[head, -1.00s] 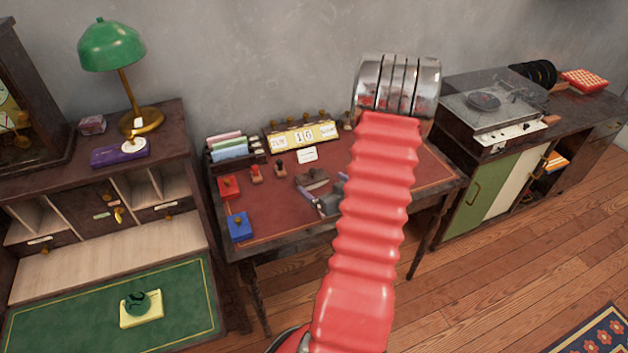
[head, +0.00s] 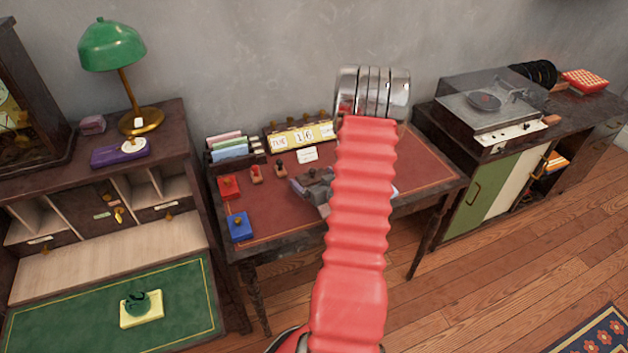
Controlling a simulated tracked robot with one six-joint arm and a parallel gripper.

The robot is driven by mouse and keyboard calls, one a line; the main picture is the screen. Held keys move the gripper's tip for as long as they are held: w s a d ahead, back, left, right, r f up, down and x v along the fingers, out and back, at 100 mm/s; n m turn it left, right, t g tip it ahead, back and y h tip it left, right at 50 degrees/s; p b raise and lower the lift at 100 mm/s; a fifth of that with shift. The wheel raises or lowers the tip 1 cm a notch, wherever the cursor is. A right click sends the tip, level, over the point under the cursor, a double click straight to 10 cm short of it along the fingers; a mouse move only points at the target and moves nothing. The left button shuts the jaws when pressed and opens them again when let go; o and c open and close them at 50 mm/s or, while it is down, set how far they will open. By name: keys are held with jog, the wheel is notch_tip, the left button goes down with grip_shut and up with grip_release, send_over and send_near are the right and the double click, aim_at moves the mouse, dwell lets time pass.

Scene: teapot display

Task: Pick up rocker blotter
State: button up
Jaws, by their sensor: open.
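The rocker blotter (head: 318,174), dark brown with a small knob on top, sits on the red top of the middle desk in the head view. My gripper (head: 309,185) is open, with its grey jaws low at the blotter. One jaw shows at the blotter's left side. The other jaw and the wrist are largely hidden behind my red arm, so I cannot tell whether the jaws touch the blotter.
Two small stamps (head: 257,174) stand left of the blotter. A red box (head: 229,187) and a blue box (head: 240,226) lie near the desk's left edge. A card rack (head: 230,148) and a yellow calendar (head: 300,137) line the back. The desk's right side is largely clear.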

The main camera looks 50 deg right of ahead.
jog(key=shift+w+d+f, duration=0.25)
jog(key=shift+w, duration=0.25)
jog(key=c, duration=1.3)
